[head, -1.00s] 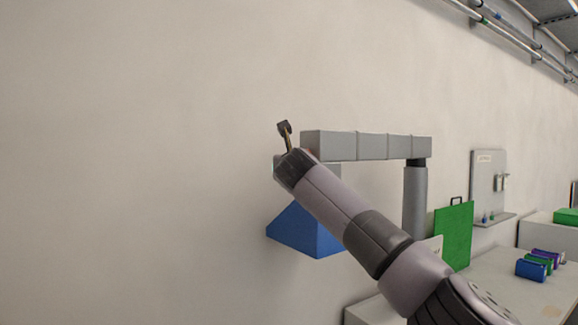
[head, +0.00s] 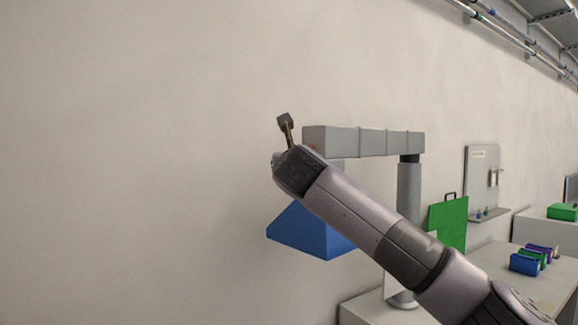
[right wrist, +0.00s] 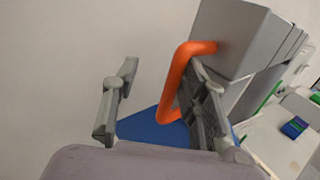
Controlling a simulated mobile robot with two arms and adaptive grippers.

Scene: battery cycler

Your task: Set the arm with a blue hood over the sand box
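The grey jointed arm (head: 365,141) stands on a round grey post (head: 409,190) and reaches left. The blue hood (head: 308,233) hangs below its left end, partly hidden by my right arm. In the right wrist view, the hood (right wrist: 150,131) shows behind my fingers. An orange handle (right wrist: 178,78) sticks out from the grey arm's end block (right wrist: 232,38). My right gripper (right wrist: 160,103) is open, with the handle's bend between its fingers, close to the right finger. Contact cannot be told. My left gripper and the sand box are not in view.
The post stands on a pale bench (head: 373,314). A green box (head: 562,212) is farther back. Bare wall fills the left.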

